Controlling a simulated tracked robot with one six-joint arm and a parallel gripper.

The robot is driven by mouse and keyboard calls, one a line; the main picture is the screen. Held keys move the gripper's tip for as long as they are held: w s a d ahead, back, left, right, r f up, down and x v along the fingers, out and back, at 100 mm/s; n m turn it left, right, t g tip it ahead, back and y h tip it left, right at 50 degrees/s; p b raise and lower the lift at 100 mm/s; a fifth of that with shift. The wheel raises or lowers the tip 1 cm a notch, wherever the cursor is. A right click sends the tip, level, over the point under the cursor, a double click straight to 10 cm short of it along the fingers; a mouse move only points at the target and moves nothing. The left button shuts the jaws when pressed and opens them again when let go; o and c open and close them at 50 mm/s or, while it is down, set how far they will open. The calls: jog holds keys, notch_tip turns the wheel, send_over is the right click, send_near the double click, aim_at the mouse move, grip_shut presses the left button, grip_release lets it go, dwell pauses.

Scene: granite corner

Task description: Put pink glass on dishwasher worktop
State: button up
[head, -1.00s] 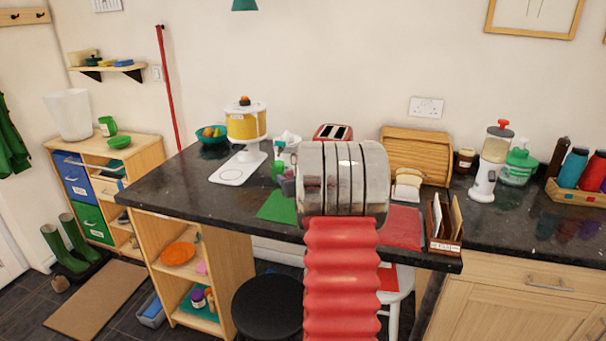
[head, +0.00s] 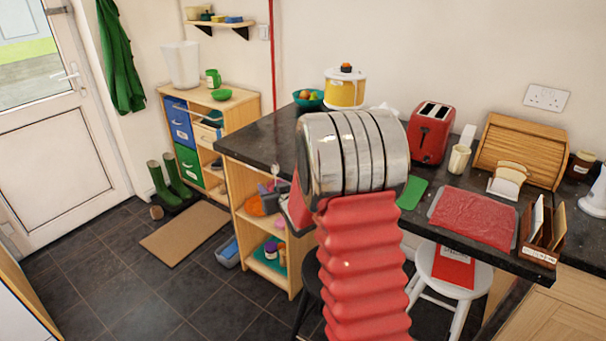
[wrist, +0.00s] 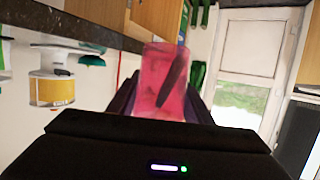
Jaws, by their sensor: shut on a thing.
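In the wrist view, my gripper (wrist: 158,98) is shut on the pink glass (wrist: 155,68). The glass is see-through, and a dark finger shows on each side of it. In the head view, my arm hides most of the gripper; a small grey and pinkish part shows at the arm's left, in front of the shelf unit. No dishwasher is clear to me. A white appliance with a wooden edge (head: 22,285) is cut off at the lower left of the head view; I cannot tell if it is the dishwasher.
The dark granite worktop (head: 262,137) holds a red toaster (head: 432,132), a cream mug (head: 458,159), a red mat (head: 473,217) and a bread bin (head: 520,150). A white stool (head: 452,275) stands below.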

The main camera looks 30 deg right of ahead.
jog(key=s+a+f+n+y, duration=0.1)
jog(key=s+a+f, duration=0.1)
jog(key=a, duration=0.8)
jog(key=s+a+f+y, duration=0.1)
jog(key=s+a+f, duration=0.1)
jog(key=a, duration=0.8)
jog(key=shift+s+a+f+n, duration=0.2)
jog(key=shift+a+f+n, duration=0.2)
jog(key=shift+f, duration=0.35)
